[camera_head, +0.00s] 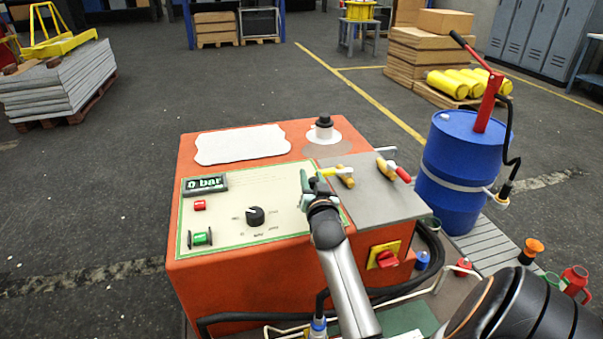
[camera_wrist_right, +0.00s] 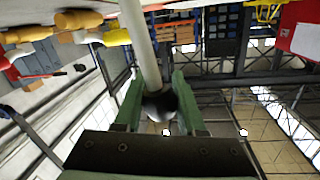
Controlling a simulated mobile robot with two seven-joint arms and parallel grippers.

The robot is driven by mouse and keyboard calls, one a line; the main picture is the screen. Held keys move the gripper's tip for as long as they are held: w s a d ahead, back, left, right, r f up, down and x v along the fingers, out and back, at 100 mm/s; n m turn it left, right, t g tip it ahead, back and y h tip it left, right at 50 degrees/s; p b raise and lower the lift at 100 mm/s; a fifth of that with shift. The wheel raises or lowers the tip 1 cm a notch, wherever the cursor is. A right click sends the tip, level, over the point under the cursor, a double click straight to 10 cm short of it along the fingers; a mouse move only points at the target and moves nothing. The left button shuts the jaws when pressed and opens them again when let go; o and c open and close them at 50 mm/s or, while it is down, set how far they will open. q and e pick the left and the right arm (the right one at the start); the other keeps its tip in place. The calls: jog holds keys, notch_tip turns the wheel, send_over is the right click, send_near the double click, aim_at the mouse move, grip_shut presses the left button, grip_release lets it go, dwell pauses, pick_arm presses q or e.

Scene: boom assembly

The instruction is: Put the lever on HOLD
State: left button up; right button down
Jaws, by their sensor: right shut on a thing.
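My right gripper (camera_head: 308,183) is at the right side of the cream control panel (camera_head: 275,182) on an orange machine (camera_head: 230,280). In the right wrist view its green fingers (camera_wrist_right: 158,103) are shut around a pale lever rod (camera_wrist_right: 140,40) with a dark rounded end between them. In the head view the gripper mostly hides this lever, and no HOLD marking can be read. Beside it, on a grey plate (camera_head: 400,205), are a yellow handle (camera_head: 345,176), another yellow handle (camera_head: 386,168) and a red handle (camera_head: 403,174). My left gripper is not in view.
The panel carries a "0 bar" display (camera_head: 205,183), a black knob (camera_head: 255,216), a red button (camera_head: 200,205) and a green switch (camera_head: 202,238). A red switch on yellow (camera_head: 385,256) is on the machine's front. A blue drum (camera_head: 460,165) with a red-handled pump stands at right.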

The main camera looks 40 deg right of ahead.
jog(key=shift+s+d+r, duration=0.15)
jog(key=shift+s+d, duration=0.15)
jog(key=shift+d, duration=0.25)
jog(key=c, duration=0.5)
grip_release()
jog(key=shift+a, duration=0.1)
